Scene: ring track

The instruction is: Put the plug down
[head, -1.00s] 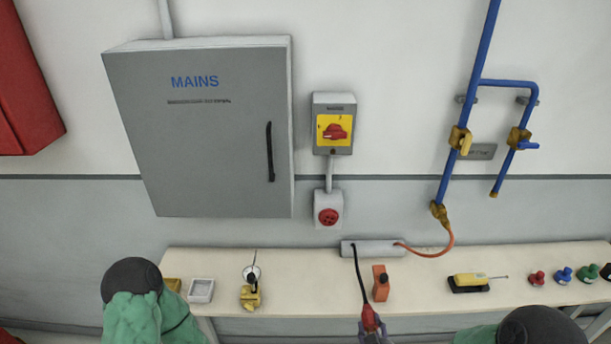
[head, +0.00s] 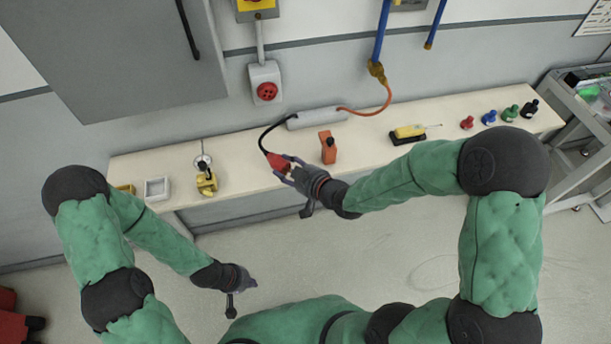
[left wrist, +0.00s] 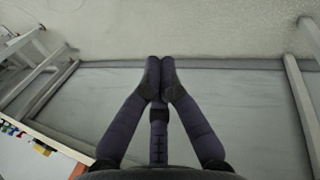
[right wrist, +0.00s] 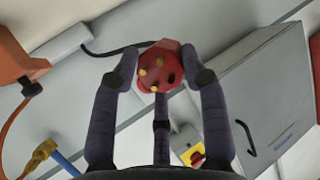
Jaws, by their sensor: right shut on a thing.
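The red plug (head: 278,162) is held in my right gripper (head: 288,171), close to the front edge of the bench (head: 235,172). In the right wrist view the plug (right wrist: 158,68) shows its face with yellow pins between the fingers of my right gripper (right wrist: 160,80). A black cable (head: 268,132) runs from the plug to a grey box (head: 315,118) at the back of the bench. I cannot tell whether the plug touches the bench. My left gripper (head: 243,285) is low in front of the bench; its fingers (left wrist: 160,75) are together and empty.
An orange block (head: 327,149) stands just right of the plug. A brass valve piece (head: 206,183) and a white tray (head: 157,188) are to the left. A yellow tool (head: 409,132) and several coloured knobs are to the right. A red socket (head: 266,91) is on the wall.

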